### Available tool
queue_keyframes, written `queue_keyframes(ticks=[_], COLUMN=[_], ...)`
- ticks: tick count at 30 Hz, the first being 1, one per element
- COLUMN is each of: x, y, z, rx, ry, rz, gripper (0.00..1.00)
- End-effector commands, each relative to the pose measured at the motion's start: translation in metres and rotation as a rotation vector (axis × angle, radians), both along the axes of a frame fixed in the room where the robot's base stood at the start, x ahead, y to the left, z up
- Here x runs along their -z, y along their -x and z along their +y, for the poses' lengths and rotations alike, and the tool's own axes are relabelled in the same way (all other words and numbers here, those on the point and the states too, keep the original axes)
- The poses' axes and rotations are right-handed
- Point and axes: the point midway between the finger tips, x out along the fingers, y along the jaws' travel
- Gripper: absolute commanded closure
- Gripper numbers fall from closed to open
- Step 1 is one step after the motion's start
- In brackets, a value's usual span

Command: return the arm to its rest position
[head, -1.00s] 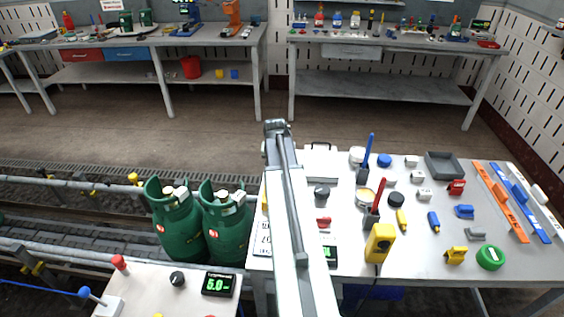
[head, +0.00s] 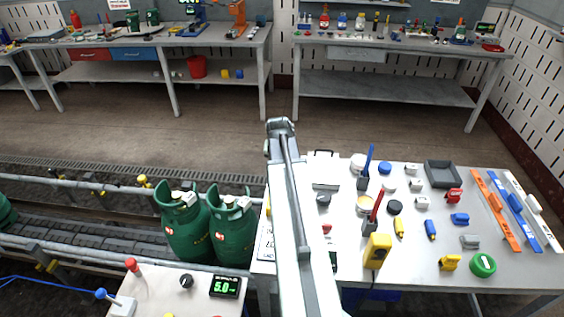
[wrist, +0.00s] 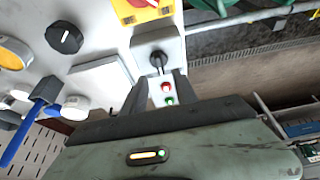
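My arm (head: 297,220) reaches away from the bottom centre of the head view and ends at a dark joint (head: 280,127) beside the workbench's left edge. My gripper is hidden in the head view. In the wrist view my gripper (wrist: 160,90) has its two dark fingers apart, with nothing between them. Beyond the gap is a grey control box (wrist: 158,58) with a black knob, a red button and green buttons. I cannot tell its exact distance from the fingertips.
The workbench (head: 400,265) at right holds many small tools. Two green gas cylinders (head: 187,228) (head: 232,228) stand on the conveyor (head: 130,233) left of my arm. A small table (head: 165,290) with a "5.0" display (head: 225,286) is nearer. Open floor (head: 180,143) lies behind.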

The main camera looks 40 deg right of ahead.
Motion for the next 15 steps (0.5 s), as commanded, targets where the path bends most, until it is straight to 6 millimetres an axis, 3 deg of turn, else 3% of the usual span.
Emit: queue_keyframes(ticks=[7,10,13,15], x=[0.001,0.0,0.0,0.0], y=[0.0,-0.011,-0.044,-0.072], z=[0.0,0.013,0.057,0.108], rx=[0.0,-0.025,-0.105,-0.19], ry=[0.0,0.0,0.0,-0.001], rz=[0.0,0.0,0.0,-0.001], gripper=[0.65,0.65,0.65,0.65])
